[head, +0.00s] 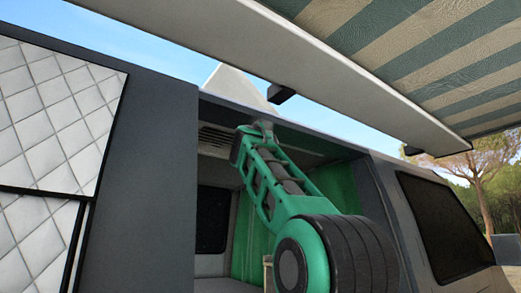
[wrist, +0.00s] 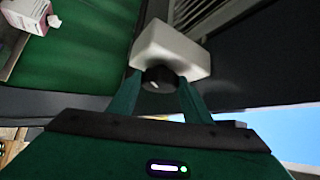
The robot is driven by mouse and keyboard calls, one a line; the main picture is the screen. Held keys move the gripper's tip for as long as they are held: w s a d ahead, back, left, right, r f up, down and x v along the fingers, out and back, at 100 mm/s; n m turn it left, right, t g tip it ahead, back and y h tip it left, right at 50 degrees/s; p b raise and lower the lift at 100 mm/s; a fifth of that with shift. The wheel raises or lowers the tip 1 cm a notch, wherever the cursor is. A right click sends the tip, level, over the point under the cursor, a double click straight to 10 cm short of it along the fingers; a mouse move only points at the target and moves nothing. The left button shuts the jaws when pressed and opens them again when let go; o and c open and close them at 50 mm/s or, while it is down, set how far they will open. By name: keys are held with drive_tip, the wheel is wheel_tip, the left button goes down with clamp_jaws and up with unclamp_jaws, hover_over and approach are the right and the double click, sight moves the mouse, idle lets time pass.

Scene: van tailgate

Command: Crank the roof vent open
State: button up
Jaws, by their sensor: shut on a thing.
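In the wrist view, my gripper (wrist: 160,82) is shut on a dark round knob (wrist: 158,76), one finger on either side. The knob sits against a pale box-shaped crank housing (wrist: 172,48). The crank's arm is not clearly visible. In the head view, my arm reaches up into the van's open side, and its end is close under the roof edge. The fingers and knob are too small or hidden to make out there. A white wedge-shaped panel (head: 238,88), which looks like the tilted roof vent lid, stands up above the roof edge.
A striped awning (head: 430,60) with a pale case (head: 290,60) hangs above right. A quilted door panel (head: 55,115) is at left. A slatted grille (head: 216,139) is inside near the ceiling.

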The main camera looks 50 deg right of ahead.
drive_tip(key=shift+w+a+r+m+g+y, duration=0.15)
drive_tip(key=shift+a+r+m+g+y, duration=0.1)
drive_tip(key=shift+m+g, duration=0.25)
drive_tip(key=shift+w+a+r+m+g+y, duration=0.15)
drive_tip(key=shift+m+g+y, duration=0.15)
drive_tip(key=shift+m, duration=0.3)
drive_tip(key=shift+o, duration=0.3)
drive_tip(key=shift+s+r+m, duration=0.15)
drive_tip(key=shift+s+m, duration=0.05)
drive_tip(key=shift+m, duration=0.2)
drive_tip(key=o, duration=1)
drive_tip(key=shift+g, duration=0.3)
drive_tip(key=v, duration=1.1)
drive_tip(key=shift+w, duration=0.1)
